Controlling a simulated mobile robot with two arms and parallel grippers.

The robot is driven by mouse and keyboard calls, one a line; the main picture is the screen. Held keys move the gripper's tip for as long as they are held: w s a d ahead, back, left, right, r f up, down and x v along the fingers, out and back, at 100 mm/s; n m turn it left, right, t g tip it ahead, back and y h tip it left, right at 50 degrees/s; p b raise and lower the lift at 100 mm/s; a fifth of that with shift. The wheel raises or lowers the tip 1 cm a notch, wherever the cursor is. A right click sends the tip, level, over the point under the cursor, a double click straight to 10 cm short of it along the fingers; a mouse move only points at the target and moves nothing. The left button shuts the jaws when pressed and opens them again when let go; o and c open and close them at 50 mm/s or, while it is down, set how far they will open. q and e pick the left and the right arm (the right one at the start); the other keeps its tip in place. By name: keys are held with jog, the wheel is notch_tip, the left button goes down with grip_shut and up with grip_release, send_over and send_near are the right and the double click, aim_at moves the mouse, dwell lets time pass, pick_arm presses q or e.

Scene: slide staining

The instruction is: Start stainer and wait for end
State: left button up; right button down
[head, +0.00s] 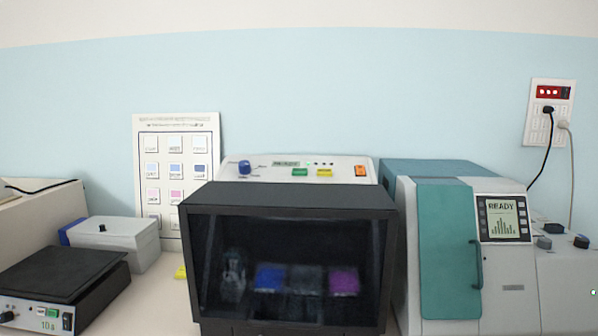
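A black-framed cabinet (290,198) with a dark see-through front stands in the middle of the bench in the head view. Behind the front I dimly see a blue block (270,278), a dark one and a purple block (344,281), with a pale shape at the left. A white control panel (262,177) rises behind its top, with a blue knob (244,167), a small display, small lights, and green (300,172), yellow (324,173) and orange (361,170) buttons. The display text is too small to read. Neither gripper is in view.
A teal and white machine (447,250) at right has a handled door and a READY screen (502,219). At left are a black-topped device (62,271) reading "10 s" and a grey box (115,240). A chart (177,130) and an outlet panel (549,112) are behind.

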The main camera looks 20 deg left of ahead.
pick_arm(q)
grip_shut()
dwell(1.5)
